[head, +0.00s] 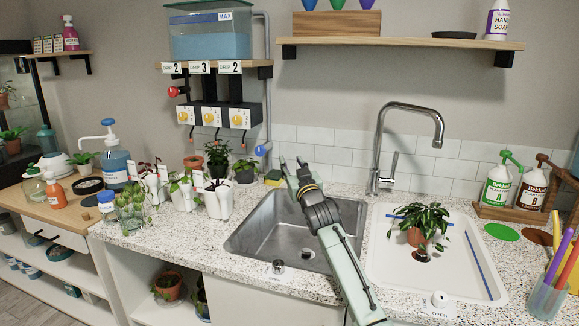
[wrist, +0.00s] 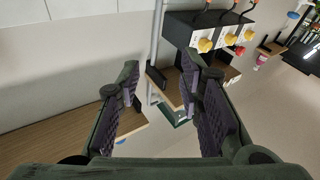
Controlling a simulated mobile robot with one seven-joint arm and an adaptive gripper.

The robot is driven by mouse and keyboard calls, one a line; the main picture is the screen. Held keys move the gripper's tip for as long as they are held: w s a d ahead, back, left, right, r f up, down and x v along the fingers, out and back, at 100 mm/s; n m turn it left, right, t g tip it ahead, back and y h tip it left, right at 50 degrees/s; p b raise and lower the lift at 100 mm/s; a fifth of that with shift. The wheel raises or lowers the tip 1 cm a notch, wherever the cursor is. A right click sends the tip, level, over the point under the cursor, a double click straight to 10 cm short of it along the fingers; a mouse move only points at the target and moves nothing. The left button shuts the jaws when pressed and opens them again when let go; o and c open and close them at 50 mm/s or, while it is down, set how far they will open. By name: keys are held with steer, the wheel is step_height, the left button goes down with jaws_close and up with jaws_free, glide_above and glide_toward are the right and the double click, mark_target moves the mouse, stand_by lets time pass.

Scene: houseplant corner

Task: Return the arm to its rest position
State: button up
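My arm (head: 345,262) reaches up over the steel sink from the front edge of the counter. My gripper (head: 292,162) is raised at the arm's far end, near the sink's back edge and the tiled wall. Its fingers stand apart with nothing between them. The wrist view also shows my gripper (wrist: 160,80) open and empty, with the dispenser shelf and valves beyond it. The wrist view is tilted.
The steel sink (head: 283,232) lies under my arm. A chrome faucet (head: 379,150) and a white basin (head: 385,272) with a potted plant (head: 416,236) are to the right. A yellow sponge (head: 273,178) and several plants are left of my gripper. A shelf (head: 400,43) hangs above.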

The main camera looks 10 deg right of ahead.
steer(key=shift+a+r, duration=0.1)
steer(key=shift+a, duration=0.3)
